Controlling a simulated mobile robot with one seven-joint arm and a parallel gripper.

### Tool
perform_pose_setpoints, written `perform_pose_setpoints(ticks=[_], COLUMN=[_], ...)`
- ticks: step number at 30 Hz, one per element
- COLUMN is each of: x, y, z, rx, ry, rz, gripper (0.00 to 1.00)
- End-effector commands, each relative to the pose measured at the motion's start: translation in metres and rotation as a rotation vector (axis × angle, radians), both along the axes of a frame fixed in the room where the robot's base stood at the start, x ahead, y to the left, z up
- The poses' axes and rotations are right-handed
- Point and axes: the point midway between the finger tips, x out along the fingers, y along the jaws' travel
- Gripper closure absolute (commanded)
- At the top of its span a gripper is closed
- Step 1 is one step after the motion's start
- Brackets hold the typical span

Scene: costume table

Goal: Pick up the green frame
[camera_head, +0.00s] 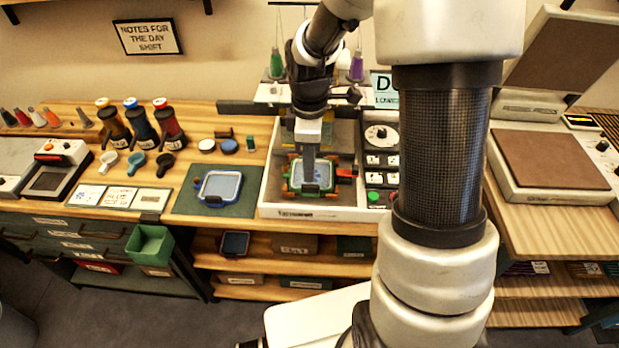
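The green frame (293,174) sits on the bed of the white embroidery-style machine (325,212) at the centre. It is a rounded hoop around a pale blue-grey panel, with orange pieces at its corners. My gripper (311,182) points down over the frame, and its dark fingers overlap the panel and front rim in the picture. I cannot tell whether the fingers touch the rim or how far apart they are. Part of the frame is hidden behind them.
A blue-rimmed frame (220,186) lies on a dark green mat (185,204) to the left. A dial panel (381,134) stands right of the frame. Thread spools rise behind. Several bottles, scoops and cards are further left. A green bin (150,245) hangs at the table's front.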

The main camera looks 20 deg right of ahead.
Motion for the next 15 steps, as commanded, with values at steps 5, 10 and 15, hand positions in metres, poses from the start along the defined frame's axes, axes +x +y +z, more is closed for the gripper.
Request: perform_pose_setpoints(ticks=[5, 10, 15], x=[0.000, 0.001, 0.003], y=[0.000, 0.001, 0.001], z=[-0.022, -0.033, -0.060], rx=[0.001, 0.000, 0.000], ry=[0.002, 0.001, 0.004], rz=[0.000, 0.000, 0.000], gripper=[0.67, 0.67, 0.67])
